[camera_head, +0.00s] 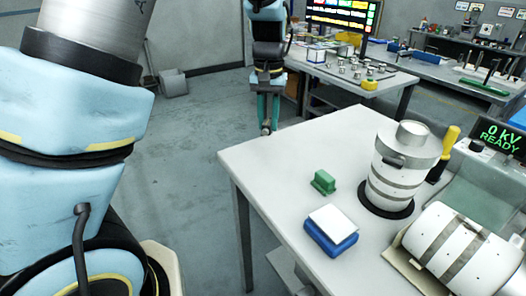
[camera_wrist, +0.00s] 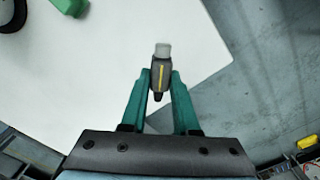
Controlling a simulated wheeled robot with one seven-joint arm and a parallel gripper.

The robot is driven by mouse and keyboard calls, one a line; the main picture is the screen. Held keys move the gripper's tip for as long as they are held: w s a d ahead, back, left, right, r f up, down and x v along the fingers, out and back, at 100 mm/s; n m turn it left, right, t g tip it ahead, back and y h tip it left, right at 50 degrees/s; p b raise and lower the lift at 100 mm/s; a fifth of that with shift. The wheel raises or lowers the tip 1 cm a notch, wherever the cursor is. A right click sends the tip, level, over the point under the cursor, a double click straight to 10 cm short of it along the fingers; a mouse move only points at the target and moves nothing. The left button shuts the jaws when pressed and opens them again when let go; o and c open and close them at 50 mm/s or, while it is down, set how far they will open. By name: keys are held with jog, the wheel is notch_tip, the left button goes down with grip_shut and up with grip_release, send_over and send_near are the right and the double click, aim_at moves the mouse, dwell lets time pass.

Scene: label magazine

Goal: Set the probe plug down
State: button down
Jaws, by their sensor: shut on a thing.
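The probe plug (camera_wrist: 158,76) is a small dark piece with a yellow stripe and a pale grey end. My gripper (camera_wrist: 160,84) has its two green fingers shut on the plug, one on each side. In the head view my gripper (camera_head: 268,106) points down at the far left edge of the white table (camera_head: 270,158), with the plug small and dark between its fingertips. In the wrist view the white tabletop (camera_wrist: 100,65) lies behind the plug. I cannot tell the gap between plug and table.
A green block (camera_head: 324,182) and a blue box with a white top (camera_head: 332,230) stand on the table. A white banded cylinder (camera_head: 395,175) stands upright on a black ring; another (camera_head: 465,250) lies on its side. The table's left part is clear.

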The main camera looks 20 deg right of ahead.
aim_at(267, 159)
notch_tip(267, 159, down, 9)
jog(key=shift+f+p, duration=0.1)
jog(key=shift+p, duration=0.95)
jog(key=shift+f, duration=0.15)
jog(key=c, duration=0.7)
grip_release()
jog(key=shift+o, duration=0.2)
notch_tip(267, 159, up, 12)
jog(key=b, duration=0.3)
jog(key=w+a+f+n, duration=0.1)
jog(key=w+a+n, duration=0.15)
jog(key=a, duration=1.25)
jog(key=s+a+f+n, duration=0.1)
jog(key=s+a, duration=0.2)
jog(key=a, duration=0.5)
jog(key=s+a+f+n+t, duration=0.1)
jog(key=s+a+n, duration=0.1)
jog(key=s+a, duration=0.2)
jog(key=a, duration=0.3)
jog(key=shift+a+f+t, duration=0.3)
jog(key=shift+a, duration=0.05)
